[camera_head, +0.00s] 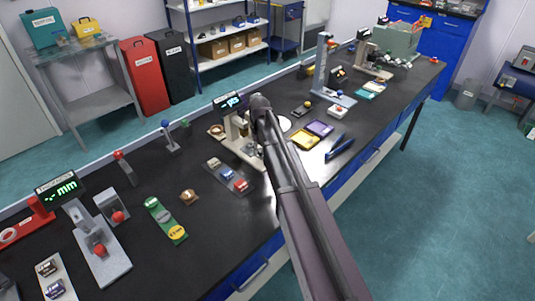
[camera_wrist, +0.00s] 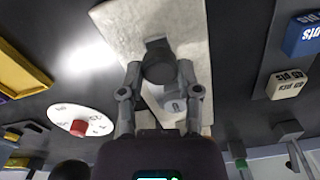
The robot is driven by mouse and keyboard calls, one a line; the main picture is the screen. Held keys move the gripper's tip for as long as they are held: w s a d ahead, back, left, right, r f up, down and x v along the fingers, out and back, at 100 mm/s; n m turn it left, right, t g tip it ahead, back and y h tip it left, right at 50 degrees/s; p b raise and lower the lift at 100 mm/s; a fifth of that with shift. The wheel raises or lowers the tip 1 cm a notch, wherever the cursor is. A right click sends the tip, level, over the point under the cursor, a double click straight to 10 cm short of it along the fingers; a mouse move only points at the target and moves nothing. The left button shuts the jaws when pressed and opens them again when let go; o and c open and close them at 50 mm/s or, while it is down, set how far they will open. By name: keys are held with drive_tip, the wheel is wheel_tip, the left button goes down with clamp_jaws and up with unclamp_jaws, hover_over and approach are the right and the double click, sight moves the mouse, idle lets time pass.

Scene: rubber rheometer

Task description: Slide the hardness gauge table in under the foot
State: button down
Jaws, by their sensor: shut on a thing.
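The hardness gauge (camera_head: 236,126) stands on the black bench in the head view, with a lit display on top and a cream base plate; my arm covers part of it. In the wrist view the cream base plate (camera_wrist: 118,35) lies ahead of my gripper (camera_wrist: 159,78). My gripper's two fingers are closed on a dark grey rounded piece (camera_wrist: 158,62), apparently the handle of the gauge table. A pale plate (camera_wrist: 166,103) with a small mark shows between the fingers. The gauge's foot cannot be made out in either view.
A white dial with a red knob (camera_wrist: 80,122) lies left of my gripper in the wrist view. A tray of labelled blocks (camera_head: 225,176) sits in front of the gauge. Yellow (camera_head: 304,139) and purple (camera_head: 320,128) trays lie to the right. Bare bench lies nearer the front edge.

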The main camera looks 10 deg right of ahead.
drive_tip(key=shift+c, duration=1.5)
unclamp_jaws()
drive_tip(key=shift+s, duration=0.1)
drive_tip(key=shift+s+d, duration=0.5)
drive_tip(key=shift+s, duration=0.25)
drive_tip(key=s+d, duration=0.2)
drive_tip(key=s, duration=0.1)
drive_tip(key=s+d, duration=0.1)
drive_tip(key=shift+s, duration=0.4)
drive_tip(key=shift+w+a+r+p, duration=0.1)
drive_tip(key=shift+w+r+p, duration=0.15)
drive_tip(key=shift+r+p, duration=0.4)
wheel_tip(320, 180, up, 13)
drive_tip(key=p, duration=1.3)
drive_tip(key=s+a+f+m+b, duration=0.1)
drive_tip(key=s+f+b, duration=0.1)
drive_tip(key=s, duration=0.7)
drive_tip(key=s+a+f+m+b, duration=0.2)
drive_tip(key=s, duration=0.7)
drive_tip(key=shift+s+a+f+m+b, duration=0.2)
drive_tip(key=shift+f+m+b, duration=0.1)
